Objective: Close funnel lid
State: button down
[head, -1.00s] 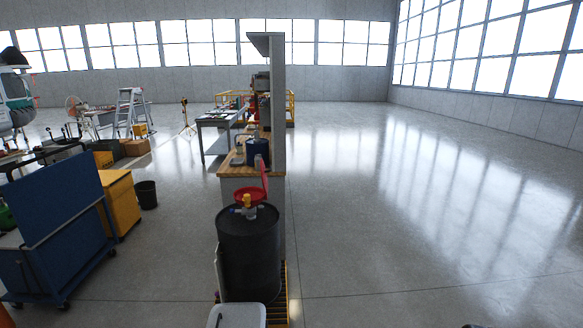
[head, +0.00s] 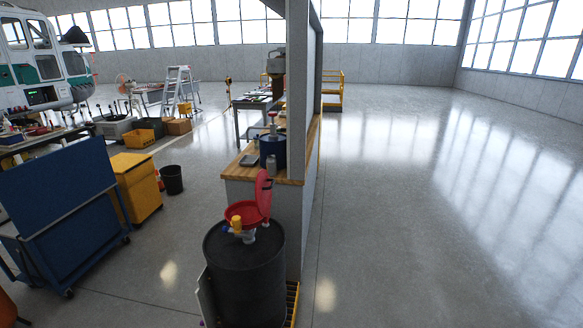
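A red funnel (head: 241,215) sits on top of a black drum (head: 246,278) in the lower middle of the head view. Its red lid (head: 264,195) stands open and upright at the funnel's right rear edge. A yellow-orange fitting (head: 237,223) with a pale part below it shows at the funnel's front. My gripper is not in this view.
The drum stands on a yellow grated pallet (head: 293,300). Behind it is a wooden-topped workbench (head: 240,168) beside a tall grey panel (head: 297,130). A blue cart (head: 62,210) and yellow cabinet (head: 137,185) stand left. Open floor (head: 420,220) lies right.

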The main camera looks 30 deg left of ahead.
aim_at(270, 193)
jog(key=u, duration=0.45)
jog(key=i, duration=1.1)
jog(key=u, duration=0.85)
